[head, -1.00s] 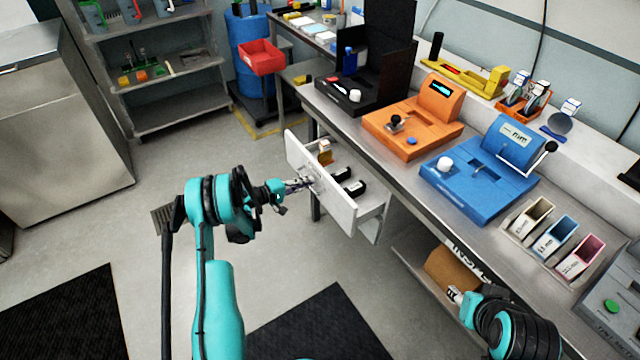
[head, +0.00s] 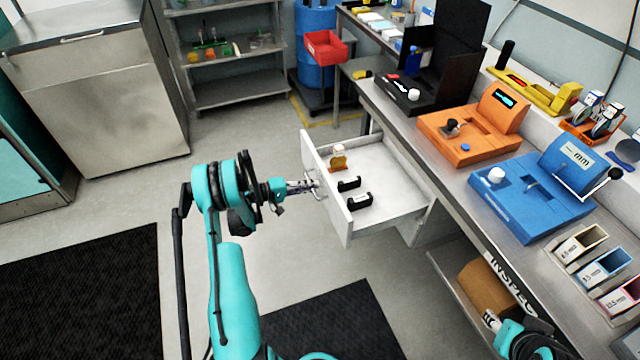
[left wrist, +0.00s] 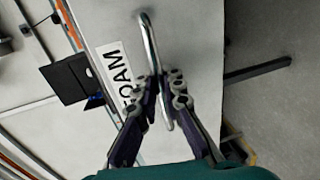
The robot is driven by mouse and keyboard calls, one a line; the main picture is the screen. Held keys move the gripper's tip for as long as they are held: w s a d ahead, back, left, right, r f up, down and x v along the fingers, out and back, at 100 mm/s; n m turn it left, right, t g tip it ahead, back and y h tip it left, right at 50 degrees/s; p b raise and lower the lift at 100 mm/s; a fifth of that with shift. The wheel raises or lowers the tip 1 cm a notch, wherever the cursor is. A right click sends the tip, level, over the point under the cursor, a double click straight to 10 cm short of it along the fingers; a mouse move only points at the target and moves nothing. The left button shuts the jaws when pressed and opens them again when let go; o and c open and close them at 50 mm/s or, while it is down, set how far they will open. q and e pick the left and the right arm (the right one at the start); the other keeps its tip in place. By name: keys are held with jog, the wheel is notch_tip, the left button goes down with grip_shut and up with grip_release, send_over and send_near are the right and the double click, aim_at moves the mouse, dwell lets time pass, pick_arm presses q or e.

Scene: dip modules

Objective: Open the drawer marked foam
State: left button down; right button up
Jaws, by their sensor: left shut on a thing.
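The white drawer (head: 392,202) under the workbench stands pulled well out. Inside it lie two black pieces (head: 354,193) and a small tan-and-orange item (head: 338,160). In the left wrist view its front panel (left wrist: 190,25) carries a label reading FOAM (left wrist: 118,75) beside a metal bar handle (left wrist: 149,42). My left gripper (head: 312,186) is at the drawer front, and its fingers (left wrist: 165,90) are shut on the handle. My right arm shows at the bottom right of the head view; its fingertips are not clear.
The bench (head: 440,165) carries an orange device (head: 470,130), a blue device (head: 535,195) and a black open case (head: 425,90). A lower shelf holds a cardboard box (head: 487,290). Floor left of the drawer is clear, with dark mats (head: 80,290).

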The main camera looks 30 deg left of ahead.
pick_arm(q)
jog(key=shift+s+a, duration=0.25)
jog(key=shift+s, duration=0.15)
jog(key=c, duration=1.9)
grip_release()
jog(key=v, duration=1.2)
jog(key=shift+f, duration=0.15)
